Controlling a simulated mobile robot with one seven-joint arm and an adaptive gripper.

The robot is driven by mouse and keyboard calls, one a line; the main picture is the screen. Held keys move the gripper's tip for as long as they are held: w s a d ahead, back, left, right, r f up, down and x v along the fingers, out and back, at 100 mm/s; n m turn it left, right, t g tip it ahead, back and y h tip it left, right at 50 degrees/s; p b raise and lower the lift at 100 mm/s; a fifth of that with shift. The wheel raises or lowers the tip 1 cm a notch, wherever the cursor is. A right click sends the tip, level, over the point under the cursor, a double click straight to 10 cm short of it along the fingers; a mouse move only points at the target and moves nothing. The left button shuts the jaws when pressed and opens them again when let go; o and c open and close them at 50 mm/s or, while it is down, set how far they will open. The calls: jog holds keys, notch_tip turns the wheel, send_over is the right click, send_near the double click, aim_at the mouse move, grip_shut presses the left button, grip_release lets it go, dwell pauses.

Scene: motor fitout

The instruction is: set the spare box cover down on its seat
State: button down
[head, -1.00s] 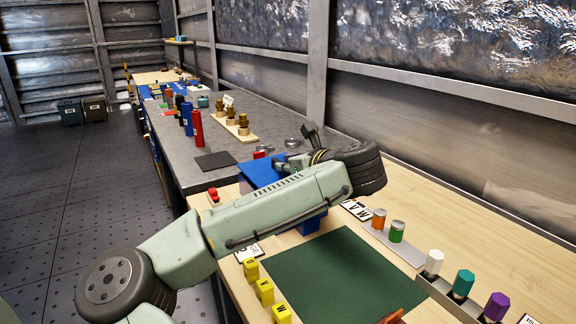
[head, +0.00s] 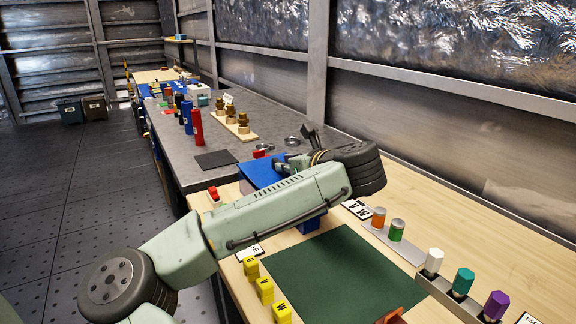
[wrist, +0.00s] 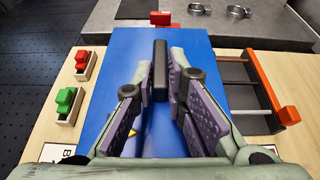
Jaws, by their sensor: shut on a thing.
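My gripper (wrist: 160,85) is shut on a dark upright bar (wrist: 160,62), which stands between the purple-padded fingers. A broad blue panel (wrist: 110,75) lies below and around the fingers. I take the blue panel with the dark bar as the spare box cover, but the join between them is hidden. The blue surface also shows in the head view (head: 260,173), beyond my forearm, and a blue box-like side (head: 311,222) shows under the arm. My forearm hides most of this area. I cannot tell whether the panel touches the seat.
Red and green blocks (wrist: 66,104) sit left of the panel. A dark rail frame with a red-orange bar (wrist: 271,87) stands close at right. The grey bench beyond holds metal rings (wrist: 238,12).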

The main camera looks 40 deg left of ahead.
jog(key=shift+f+b, duration=0.35)
jog(key=shift+f, duration=0.25)
jog(key=c, duration=1.5)
grip_release()
jog(key=shift+c, duration=0.2)
jog(key=shift+f, duration=0.1)
jog(key=v, duration=1.2)
